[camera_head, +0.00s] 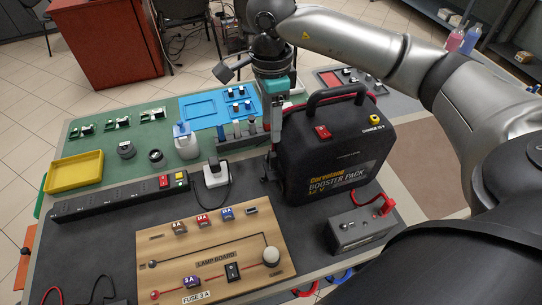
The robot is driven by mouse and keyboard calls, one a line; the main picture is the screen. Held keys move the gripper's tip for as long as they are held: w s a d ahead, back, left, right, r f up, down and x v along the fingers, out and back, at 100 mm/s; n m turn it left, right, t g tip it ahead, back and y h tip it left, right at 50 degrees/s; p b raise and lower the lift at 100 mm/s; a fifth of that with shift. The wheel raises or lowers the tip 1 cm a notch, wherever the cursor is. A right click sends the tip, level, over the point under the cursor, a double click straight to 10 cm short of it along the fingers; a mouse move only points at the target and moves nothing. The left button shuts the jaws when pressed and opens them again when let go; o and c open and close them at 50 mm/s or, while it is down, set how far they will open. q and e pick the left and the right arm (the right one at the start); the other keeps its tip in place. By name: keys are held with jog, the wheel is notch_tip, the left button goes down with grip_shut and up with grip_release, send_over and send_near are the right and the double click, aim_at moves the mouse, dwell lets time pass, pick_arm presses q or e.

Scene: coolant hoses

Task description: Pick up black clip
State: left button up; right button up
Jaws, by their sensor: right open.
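The black booster pack (335,150) stands upright on the dark mat, with a handle on top and a red switch on its upper face. My right gripper (270,172) points down at the pack's left side, open. A small dark shape lies at its fingertips against the pack; it may be the black clip, but I cannot tell it from the fingers. A red clip (384,204) with a red cable sits at the grey battery box (358,231), right of the pack's front. My left gripper is not in view.
A wooden lamp board (215,260) lies in front of the gripper. A black power strip (120,196) and a white plug adapter (215,174) are to its left. A yellow tray (74,172), blue trays (205,108) and a white bottle (186,143) stand further back.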

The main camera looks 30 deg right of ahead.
send_over(274, 154)
jog(key=f, duration=0.5)
jog(key=shift+w+a+f, duration=0.1)
jog(key=shift+a, duration=0.2)
jog(key=shift+f, duration=0.85)
jog(key=f, duration=0.3)
jog(key=shift+d+f, duration=0.2)
jog(key=shift+f, duration=0.5)
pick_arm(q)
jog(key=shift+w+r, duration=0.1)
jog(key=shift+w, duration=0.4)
pick_arm(e)
jog(key=shift+c, duration=0.6)
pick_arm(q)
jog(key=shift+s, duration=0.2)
pick_arm(e)
grip_shut()
